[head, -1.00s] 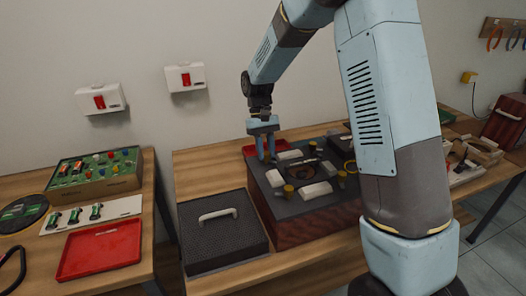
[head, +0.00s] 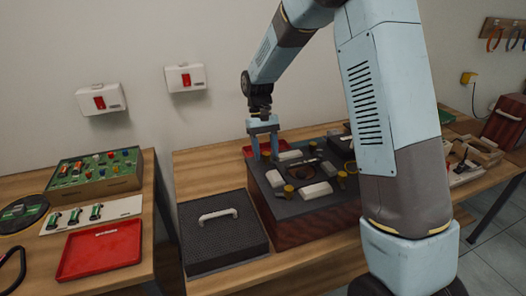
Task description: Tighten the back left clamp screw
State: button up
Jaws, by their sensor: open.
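The machine block (head: 320,225) has a dark top and reddish sides and stands on the wooden bench. Yellow-brown clamp screws stand on its top, one at the front left (head: 289,191) and one at the front right (head: 342,179). The back left clamp screw (head: 266,156) shows small between my gripper's fingers. My gripper (head: 265,155) points down over the back left corner with its blue fingers open, one on either side of that screw. I cannot tell whether the fingers touch it. White clamp bars (head: 317,191) lie beside the screws.
A dark lid with a white handle (head: 218,215) lies left of the block. My arm hides part of the block's right side. A left bench holds another red tray (head: 100,250) and a component box (head: 97,170).

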jog(key=v, duration=1.3)
jog(key=shift+w+r, duration=0.15)
jog(key=shift+r, duration=0.1)
jog(key=s+d+r+m+t+y, duration=0.1)
jog(key=s+d+r+t, duration=0.2)
jog(key=s+d+r, duration=0.3)
jog(key=s+d+r+t, duration=0.2)
jog(key=s+d+r, duration=0.3)
jog(key=s, duration=0.4)
jog(key=s+d+f+m+t, duration=0.1)
jog(key=s+d, duration=0.3)
jog(key=s, duration=0.4)
jog(key=s+d+f+m+t, duration=0.1)
jog(key=s+d+t, duration=0.3)
jog(key=s, duration=0.4)
jog(key=shift+f, duration=0.25)
